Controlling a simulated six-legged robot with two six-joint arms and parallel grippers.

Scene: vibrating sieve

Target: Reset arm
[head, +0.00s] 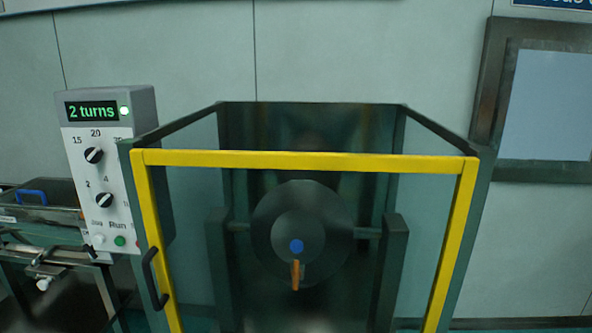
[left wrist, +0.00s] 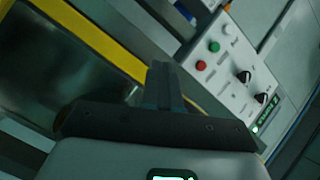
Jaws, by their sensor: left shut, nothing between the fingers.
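My left gripper (left wrist: 163,85) shows in the left wrist view with its fingers together and nothing between them. It is in front of the yellow-framed guard and beside the white control box (left wrist: 236,75). No gripper shows in the head view. There the control box (head: 104,170) stands at the left, with a screen (head: 91,110) reading "2 turns", a lit green lamp, two black knobs and small buttons. The guard's yellow frame (head: 310,161) has a black handle (head: 154,278) on its left. It looks shut. Behind it is a dark round drum (head: 275,205) with a blue knob and an orange handle.
A bench (head: 45,236) with a blue-handled item (head: 31,196) stands at the far left. A dark-framed window (head: 547,105) is in the wall at the right. The floor right of the guard looks clear.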

